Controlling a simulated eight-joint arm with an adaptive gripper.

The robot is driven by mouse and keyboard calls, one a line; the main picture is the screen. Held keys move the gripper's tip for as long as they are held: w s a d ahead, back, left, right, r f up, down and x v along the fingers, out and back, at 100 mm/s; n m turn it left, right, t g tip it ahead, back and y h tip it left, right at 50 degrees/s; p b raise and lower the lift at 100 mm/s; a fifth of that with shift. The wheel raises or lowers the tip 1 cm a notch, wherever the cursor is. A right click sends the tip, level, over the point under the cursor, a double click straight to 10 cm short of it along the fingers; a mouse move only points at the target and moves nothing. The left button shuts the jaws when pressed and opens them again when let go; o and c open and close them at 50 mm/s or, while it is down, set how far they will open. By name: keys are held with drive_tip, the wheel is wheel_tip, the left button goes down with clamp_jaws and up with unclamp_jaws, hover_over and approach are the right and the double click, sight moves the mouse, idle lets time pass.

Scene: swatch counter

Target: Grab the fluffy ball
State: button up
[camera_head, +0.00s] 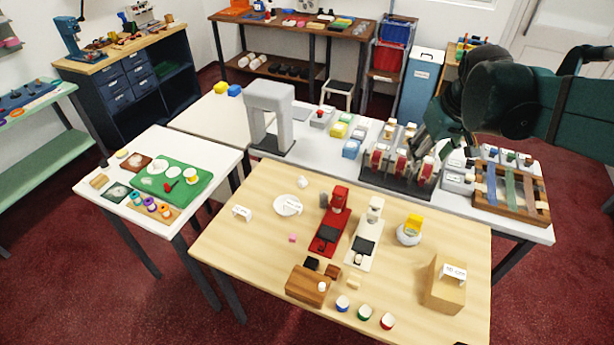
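No ball is plainly fluffy at this size. A small whitish lump (302,182) sits near the back edge of the wooden table, behind a white plate (288,205); I cannot tell its texture. A pink lump (292,238) lies in front of the plate. My dark green arm comes in from the upper right. My gripper (430,135) is at its lower end, over the white counter behind the wooden table, far to the right of these lumps. Its fingers are too dark and small to show whether they are open, and I see nothing clearly held.
A red stand (329,226) and a white stand (368,236) stand mid-table. A wooden box (307,286), several coloured cups and a labelled block (444,290) are nearer the front. The white counter behind holds a grey arch (270,112) and a rack of red spools (398,178).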

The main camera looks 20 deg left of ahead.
drive_tip(key=w+a+f+n+g, duration=0.1)
drive_tip(key=w+a+f, duration=0.1)
drive_tip(key=w+a, duration=0.25)
drive_tip(key=w+a+f+n, duration=0.1)
drive_tip(key=w+a+f, duration=0.2)
drive_tip(key=a, duration=0.3)
drive_tip(key=n+g+h, duration=0.1)
drive_tip(key=n+g, duration=0.2)
drive_tip(key=n, duration=0.4)
hover_over(301, 178)
drive_tip(key=f, duration=1.7)
drive_tip(key=d+f, duration=0.1)
drive_tip(key=f, duration=0.7)
drive_tip(key=shift+f, duration=0.2)
drive_tip(key=shift+a+f, duration=0.45)
drive_tip(key=shift+f, duration=0.1)
drive_tip(key=shift+f, duration=1.15)
drive_tip(key=shift+f, duration=0.15)
